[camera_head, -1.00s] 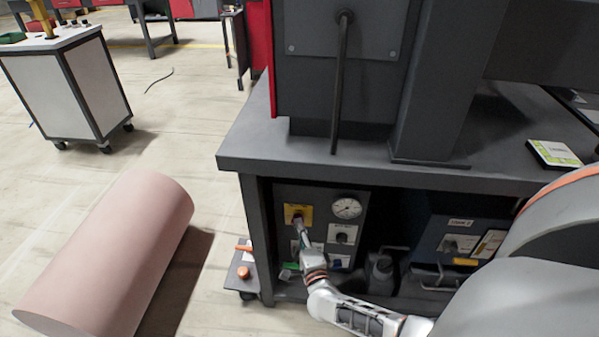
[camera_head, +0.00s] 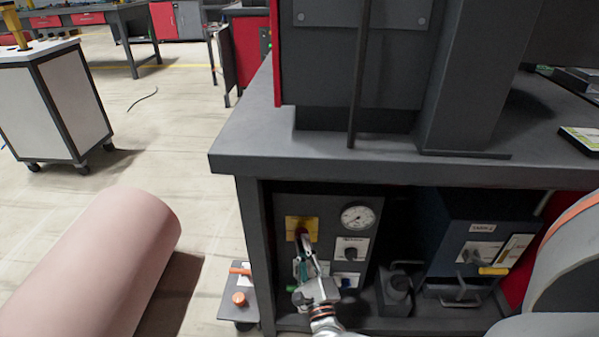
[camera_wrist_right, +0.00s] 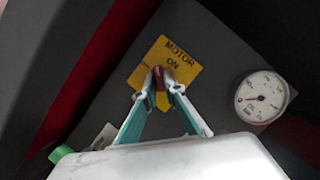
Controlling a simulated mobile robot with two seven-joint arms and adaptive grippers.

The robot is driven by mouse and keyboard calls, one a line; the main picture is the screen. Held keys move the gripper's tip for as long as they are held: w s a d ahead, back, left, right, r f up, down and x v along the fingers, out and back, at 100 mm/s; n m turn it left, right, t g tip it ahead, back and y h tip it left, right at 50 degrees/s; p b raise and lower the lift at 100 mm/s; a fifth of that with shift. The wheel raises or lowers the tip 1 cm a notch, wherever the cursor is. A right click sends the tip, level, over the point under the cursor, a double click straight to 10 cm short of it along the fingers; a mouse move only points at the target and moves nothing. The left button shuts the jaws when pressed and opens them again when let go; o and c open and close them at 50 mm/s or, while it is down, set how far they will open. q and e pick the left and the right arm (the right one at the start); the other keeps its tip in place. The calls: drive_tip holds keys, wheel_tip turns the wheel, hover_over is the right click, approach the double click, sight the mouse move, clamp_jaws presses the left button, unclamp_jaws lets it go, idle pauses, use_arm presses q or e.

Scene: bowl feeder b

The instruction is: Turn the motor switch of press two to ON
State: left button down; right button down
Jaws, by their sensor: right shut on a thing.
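The motor switch is a small red knob (camera_wrist_right: 161,99) on a yellow plate (camera_wrist_right: 150,62) marked MOTOR and ON, in the right wrist view. The yellow plate also shows in the head view (camera_head: 313,224), on the dark panel under the press bench. My right gripper (camera_wrist_right: 161,82) has its two fingertips closed on the red knob, in front of the plate. It also shows in the head view (camera_head: 303,239), reaching up to the panel from below. The fingers hide part of the knob and plate, so the knob's exact angle is hard to tell. My left gripper is out of view.
A white gauge (camera_head: 358,217) and a dark knob (camera_head: 351,254) sit right of the switch. The bench top (camera_head: 240,140) overhangs the panel. A blue box (camera_head: 480,235) and a dark jug (camera_head: 396,290) stand right. A pink cylinder (camera_head: 95,265) lies on the floor at left.

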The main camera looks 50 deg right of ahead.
drive_tip(key=shift+w+a+r+m+g+h, duration=0.15)
drive_tip(key=shift+m+g+h, duration=0.6)
drive_tip(key=shift+m, duration=1.5)
drive_tip(key=shift+w+d+f+m+g+h, duration=0.1)
drive_tip(key=shift+w+m+g+h, duration=0.1)
drive_tip(key=shift+m+h, duration=1.6)
drive_tip(key=shift+w+a+r+m+g+h, duration=0.15)
drive_tip(key=shift+m+g+h, duration=0.3)
drive_tip(key=shift+m, duration=2.3)
drive_tip(key=shift+d+f, duration=0.1)
drive_tip(key=c, duration=2.1)
unclamp_jaws()
drive_tip(key=shift+c, duration=0.2)
drive_tip(key=shift+f, duration=0.1)
